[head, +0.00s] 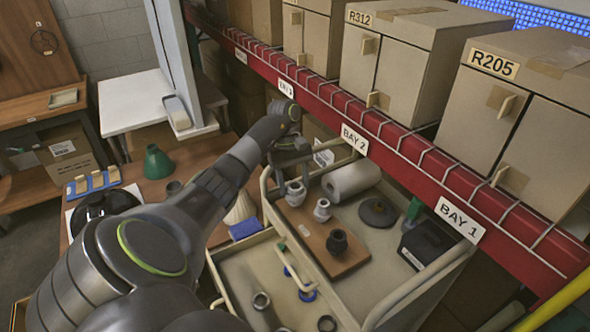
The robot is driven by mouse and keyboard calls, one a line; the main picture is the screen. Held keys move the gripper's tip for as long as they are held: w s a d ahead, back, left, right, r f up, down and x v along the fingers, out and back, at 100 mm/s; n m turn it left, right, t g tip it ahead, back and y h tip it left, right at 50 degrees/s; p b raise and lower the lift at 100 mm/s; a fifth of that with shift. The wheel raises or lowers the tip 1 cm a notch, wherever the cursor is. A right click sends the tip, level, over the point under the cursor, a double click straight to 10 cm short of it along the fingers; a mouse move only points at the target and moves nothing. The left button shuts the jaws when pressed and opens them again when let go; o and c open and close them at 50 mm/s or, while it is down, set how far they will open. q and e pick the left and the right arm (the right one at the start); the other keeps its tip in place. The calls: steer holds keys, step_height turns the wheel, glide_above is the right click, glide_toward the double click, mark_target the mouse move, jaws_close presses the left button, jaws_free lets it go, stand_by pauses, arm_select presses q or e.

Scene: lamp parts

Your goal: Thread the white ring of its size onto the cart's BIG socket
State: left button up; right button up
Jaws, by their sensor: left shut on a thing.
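My left gripper (291,160) reaches over the cart's upper tray from the left, pointing down above the far left end of a brown board. It is shut on a small pale thing, probably the white ring, mostly hidden by the fingers. I cannot tell whether the held thing touches the pale socket below. No size marks are legible. My right gripper is not in view.
The cart (232,262) also holds a white roll (350,180), a dark disc (378,212) and a black box (426,246). A red shelf beam (400,160) with boxes runs close behind the cart.

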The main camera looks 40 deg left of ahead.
arm_select(q)
steer(key=shift+s+d+f+m+p, duration=0.1)
steer(key=shift+s+m+p, duration=0.1)
steer(key=shift+m+p, duration=0.15)
steer(key=shift+f+g, duration=0.15)
steer(key=shift+g, duration=0.15)
steer(key=shift+m, duration=0.25)
steer(key=shift+d+m+p, duration=0.15)
steer(key=shift+m+p, duration=0.45)
steer(key=shift+p, duration=0.25)
steer(key=m+p, duration=0.1)
steer(key=m+g+y+p, duration=0.1)
steer(key=m, duration=0.1)
steer(key=shift+w+d+m+y, duration=0.15)
steer(key=shift+w+m+y, duration=0.05)
steer(key=shift+m+y, duration=0.1)
steer(key=o, duration=1.5)
steer(key=shift+d, duration=0.1)
steer(key=shift+w, duration=0.1)
